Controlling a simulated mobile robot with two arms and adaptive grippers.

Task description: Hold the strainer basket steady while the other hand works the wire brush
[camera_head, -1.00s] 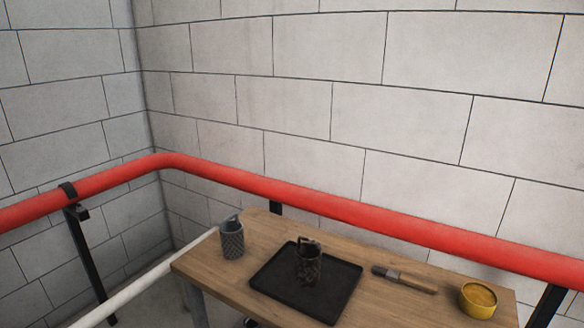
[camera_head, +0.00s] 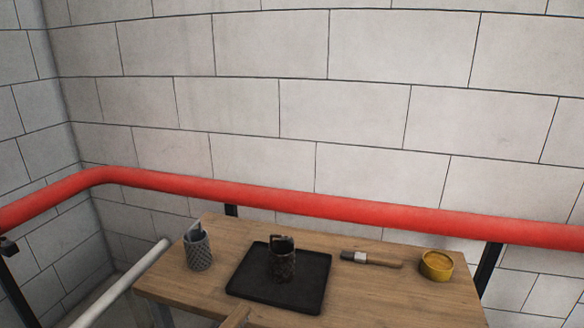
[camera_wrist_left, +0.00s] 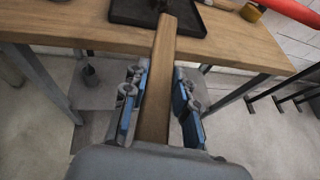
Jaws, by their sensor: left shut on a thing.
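A dark mesh strainer basket (camera_head: 284,262) stands upright on a black tray (camera_head: 240,286) on the wooden table. A grey mesh basket (camera_head: 199,250) stands left of the tray with a flat piece showing at its top. My left gripper (camera_wrist_left: 160,100) has its blue-padded fingers on either side of a long wooden handle (camera_wrist_left: 154,95) and is shut on it. My right gripper is not in view.
A wooden-handled brush with a metal band (camera_head: 372,259) lies right of the tray. A yellow tin (camera_head: 437,265) stands near the table's right end. A red pipe (camera_head: 300,203) runs along the wall behind the table (camera_head: 400,300). The table front right is bare.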

